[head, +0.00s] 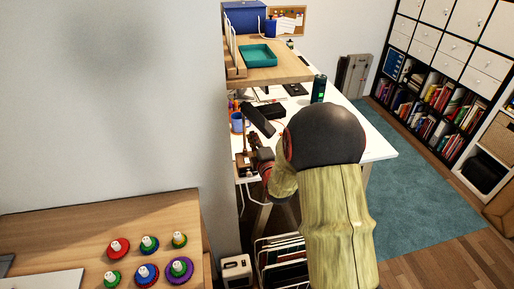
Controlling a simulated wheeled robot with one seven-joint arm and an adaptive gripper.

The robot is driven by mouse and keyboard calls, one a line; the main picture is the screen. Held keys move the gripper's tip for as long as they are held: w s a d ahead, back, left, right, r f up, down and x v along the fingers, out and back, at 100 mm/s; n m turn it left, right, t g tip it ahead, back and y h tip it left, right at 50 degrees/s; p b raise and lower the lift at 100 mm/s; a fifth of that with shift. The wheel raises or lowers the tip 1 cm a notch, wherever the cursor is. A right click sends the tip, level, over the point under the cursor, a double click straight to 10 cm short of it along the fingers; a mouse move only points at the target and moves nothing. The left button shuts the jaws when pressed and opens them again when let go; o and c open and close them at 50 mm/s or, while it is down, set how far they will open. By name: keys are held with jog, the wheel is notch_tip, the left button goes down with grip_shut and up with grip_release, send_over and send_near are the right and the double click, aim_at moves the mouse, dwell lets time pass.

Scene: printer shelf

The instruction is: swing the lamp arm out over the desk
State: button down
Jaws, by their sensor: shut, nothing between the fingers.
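The white desk (373,140) runs along the wall past the corner. A long dark bar (257,119) slants over its near left part. It looks like the lamp arm, but its joints and ends are too small to make out. A brown block (245,165) sits at the desk's near left edge; I cannot tell whether it belongs to the lamp. My gripper (255,147), dark with red parts, is small and partly hidden by my own arm. It is shut and empty, close to the near end of the bar. I cannot tell whether they touch.
A wooden shelf (285,73) with a teal tray (257,55) stands above the desk. A blue cup (237,123) and a dark green bottle (319,88) stand on the desk. The wall corner (215,150) is close on the left. A wire rack (275,262) stands below.

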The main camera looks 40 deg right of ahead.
jog(key=shift+w+d, duration=0.3)
jog(key=shift+d, duration=0.55)
jog(key=shift+w+d, duration=0.25)
jog(key=shift+d, duration=0.55)
jog(key=shift+d+b, duration=0.1)
jog(key=shift+b, duration=0.25)
jog(key=shift+s+d+y, duration=0.1)
jog(key=shift+d+y, duration=0.15)
jog(key=shift+y, duration=0.15)
